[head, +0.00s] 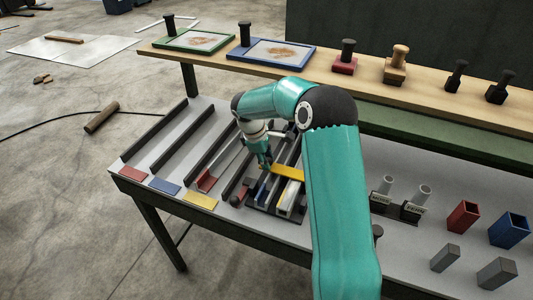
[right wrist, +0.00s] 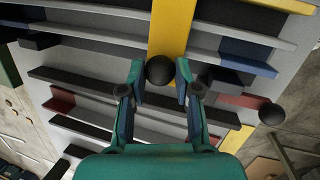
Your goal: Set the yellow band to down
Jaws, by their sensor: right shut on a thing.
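The yellow band (head: 288,172) lies across the rails of a slotted rack on the bench in the head view. In the right wrist view the band (right wrist: 172,28) runs from the top edge down to a round black knob (right wrist: 160,70). My right gripper (head: 265,166) reaches down at the band's left end. In the right wrist view its fingers (right wrist: 160,80) are shut on the black knob, one on each side. My forearm hides the right part of the rack in the head view. My left gripper is not in view.
Red, blue and yellow plates (head: 200,200) line the bench's front left edge, with dark rails behind. A second dark ball (right wrist: 272,114) sits near the gripper. Red (head: 463,216) and blue boxes (head: 510,230) stand right. A wooden shelf (head: 320,70) holds stamps and frames behind.

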